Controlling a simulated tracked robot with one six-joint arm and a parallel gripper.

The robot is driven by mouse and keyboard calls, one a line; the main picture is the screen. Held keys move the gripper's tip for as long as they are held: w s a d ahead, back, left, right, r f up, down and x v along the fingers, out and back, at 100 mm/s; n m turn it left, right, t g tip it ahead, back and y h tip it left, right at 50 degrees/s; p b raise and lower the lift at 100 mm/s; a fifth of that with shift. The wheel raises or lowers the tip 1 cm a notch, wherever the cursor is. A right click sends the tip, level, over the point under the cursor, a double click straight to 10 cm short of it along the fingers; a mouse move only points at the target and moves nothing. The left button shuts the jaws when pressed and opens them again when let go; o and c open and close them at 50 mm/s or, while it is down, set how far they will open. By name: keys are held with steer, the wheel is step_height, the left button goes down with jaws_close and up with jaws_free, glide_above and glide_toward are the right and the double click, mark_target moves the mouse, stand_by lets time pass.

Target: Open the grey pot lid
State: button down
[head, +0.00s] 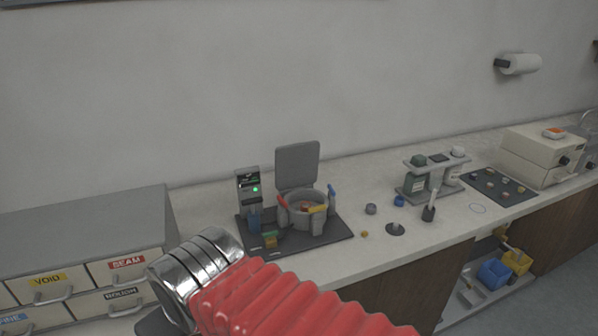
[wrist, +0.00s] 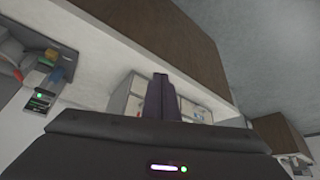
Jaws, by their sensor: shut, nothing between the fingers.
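The grey pot lid (head: 297,166) stands upright behind the round grey pot (head: 307,217), so the pot's mouth is uncovered. Some small coloured pieces show inside the pot. The pot sits on a dark base plate (head: 335,232) beside a control unit (head: 249,193) with a green light. In the wrist view the control unit (wrist: 41,98) is at the left, turned on its side. My gripper (wrist: 160,82) shows in the wrist view with its dark fingers together and empty, away from the pot. In the head view only my arm shows, and the fingers are hidden.
A grey drawer cabinet (head: 85,240) stands at the left of the counter.

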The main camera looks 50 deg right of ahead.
mark_target(295, 164)
steer(key=w+d+m+t+h, duration=0.25)
steer(key=w+d, duration=0.65)
steer(key=d, duration=0.5)
steer(key=w+d+m+t+h, duration=0.1)
steer(key=w+d+t+h, duration=0.2)
steer(key=w+d, duration=0.9)
steer(key=s+d+f+m+t+h, duration=0.1)
steer(key=s+d+f+t+h, duration=0.15)
steer(key=d, duration=1.25)
steer(key=s+d+f, duration=0.1)
steer(key=s+d, duration=0.1)
steer(key=d, duration=0.1)
steer(key=s+d+f+m+t+h, duration=0.1)
steer(key=s+d, duration=0.2)
steer(key=s+d+f+t, duration=0.1)
steer(key=s+d, duration=0.1)
steer(key=d, duration=0.1)
steer(key=shift+s+d+f, duration=0.2)
steer(key=shift+s+f, duration=0.15)
steer(key=shift+f, duration=0.05)
steer(key=shift+s+d+t, duration=0.25)
steer(key=shift+s+t, duration=0.25)
steer(key=shift+w, duration=0.15)
steer(key=x, duration=1.3)
steer(key=shift+w+d, duration=0.25)
steer(key=shift+d, duration=0.2)
